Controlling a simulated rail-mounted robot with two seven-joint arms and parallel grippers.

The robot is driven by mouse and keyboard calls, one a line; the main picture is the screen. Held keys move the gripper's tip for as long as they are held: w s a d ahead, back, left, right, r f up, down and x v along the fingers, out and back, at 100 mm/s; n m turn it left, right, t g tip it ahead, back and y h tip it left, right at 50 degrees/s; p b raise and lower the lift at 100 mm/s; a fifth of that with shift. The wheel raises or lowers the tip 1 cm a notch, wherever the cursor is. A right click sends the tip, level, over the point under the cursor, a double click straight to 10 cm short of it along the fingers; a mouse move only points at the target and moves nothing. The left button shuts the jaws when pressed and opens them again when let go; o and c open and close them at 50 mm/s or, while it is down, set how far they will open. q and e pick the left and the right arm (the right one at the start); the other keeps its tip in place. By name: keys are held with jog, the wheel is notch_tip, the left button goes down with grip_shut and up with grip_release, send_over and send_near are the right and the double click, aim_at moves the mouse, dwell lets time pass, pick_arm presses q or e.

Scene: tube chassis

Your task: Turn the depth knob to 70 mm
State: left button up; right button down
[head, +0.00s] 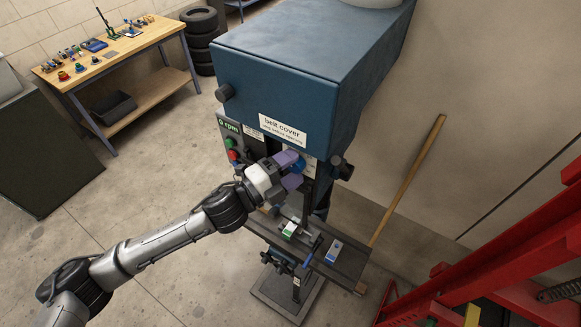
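The drill press head (285,75) is a blue housing with a "belt cover" label, and its panel display (229,126) reads 0 rpm. A small blue knob (299,166) shows on its front, partly hidden behind the gripper; I take it for the depth knob. Its scale and setting cannot be read. My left gripper (296,170) has its purple fingers at the knob, apart, one above and one below. Whether they touch it or grip it, I cannot tell. My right gripper is out of view.
A wooden pole (408,185) leans at the wall. Red framework (500,265) fills the lower right. A workbench (130,45) stands back left. Open floor lies left.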

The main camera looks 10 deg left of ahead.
pick_arm(q)
jog(key=shift+o, duration=0.2)
jog(key=shift+a, duration=0.1)
jog(key=shift+s+a+f, duration=0.15)
jog(key=shift+s+a, duration=0.05)
jog(key=r+b+v, duration=0.1)
jog(key=b+v, duration=0.4)
jog(key=v, duration=0.8)
jog(key=shift+f, duration=0.4)
jog(key=shift+s, duration=0.1)
